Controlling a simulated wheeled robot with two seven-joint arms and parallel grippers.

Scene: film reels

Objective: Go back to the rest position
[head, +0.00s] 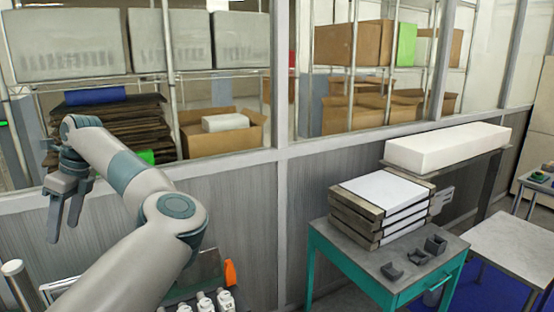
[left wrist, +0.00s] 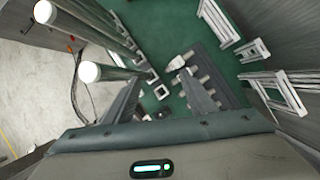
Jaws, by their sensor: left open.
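My left arm comes in from the lower left of the head view and is raised in front of the window wall. Its left gripper (head: 64,230) hangs at the far left with its two fingers apart and pointing down, and nothing is between them. In the left wrist view the same gripper (left wrist: 160,80) shows its two fingers spread over a dark green floor area, with empty space between them. My right gripper is in neither view.
A teal table (head: 335,253) at the right bears a stack of trays (head: 382,190) and small grey holders (head: 418,256). A long white block (head: 447,148) lies behind it. White-topped posts (left wrist: 88,72) stand left of the gripper in the wrist view. A panelled wall (head: 245,220) runs behind.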

